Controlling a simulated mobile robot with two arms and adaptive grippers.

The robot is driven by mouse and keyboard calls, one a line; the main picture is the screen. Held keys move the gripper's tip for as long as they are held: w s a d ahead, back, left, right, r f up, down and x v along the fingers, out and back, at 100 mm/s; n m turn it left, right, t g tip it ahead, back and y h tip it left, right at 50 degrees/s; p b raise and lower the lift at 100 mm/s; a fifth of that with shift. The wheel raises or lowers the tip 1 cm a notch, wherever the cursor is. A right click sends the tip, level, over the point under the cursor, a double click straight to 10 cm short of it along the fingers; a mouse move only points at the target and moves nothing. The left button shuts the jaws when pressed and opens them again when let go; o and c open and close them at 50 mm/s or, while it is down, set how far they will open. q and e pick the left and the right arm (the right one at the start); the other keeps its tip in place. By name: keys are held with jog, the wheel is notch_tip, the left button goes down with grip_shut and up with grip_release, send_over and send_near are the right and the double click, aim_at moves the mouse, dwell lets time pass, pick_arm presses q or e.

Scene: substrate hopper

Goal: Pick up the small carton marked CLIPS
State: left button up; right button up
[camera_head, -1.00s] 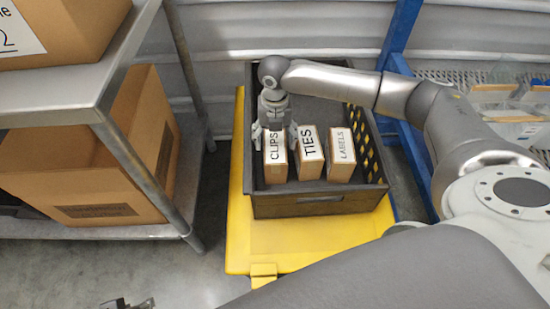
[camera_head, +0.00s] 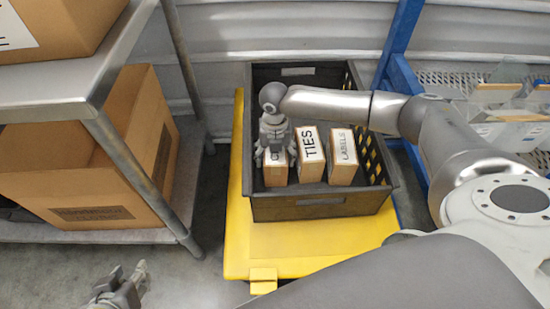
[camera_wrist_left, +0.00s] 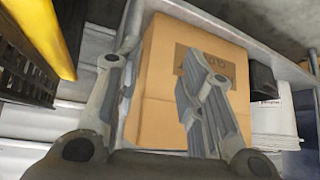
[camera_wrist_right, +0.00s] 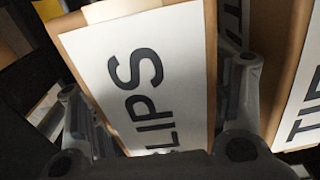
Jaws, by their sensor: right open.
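The small carton marked CLIPS (camera_head: 275,177) stands at the left of a row of cartons in the dark crate (camera_head: 297,208). My right gripper (camera_head: 275,156) is over it, open, with a finger at either side of its top, hiding most of the label. In the right wrist view the carton's white label (camera_wrist_right: 145,80) reads "LIPS" between the spread fingers; I cannot tell whether they touch it. My left gripper (camera_head: 122,288) is low at the bottom left of the head view. In the left wrist view its fingers are apart and empty, facing a big cardboard box (camera_wrist_left: 160,110).
The TIES carton (camera_head: 311,160) stands close to the right of CLIPS, with the LABELS carton (camera_head: 342,160) beyond. The crate sits on a yellow base (camera_head: 300,255). A metal shelf (camera_head: 70,95) with large boxes is at left, a blue-framed rack (camera_head: 400,75) at right.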

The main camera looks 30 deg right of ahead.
jog(key=c, duration=1)
jog(key=shift+o, duration=0.2)
jog(key=shift+r, duration=0.15)
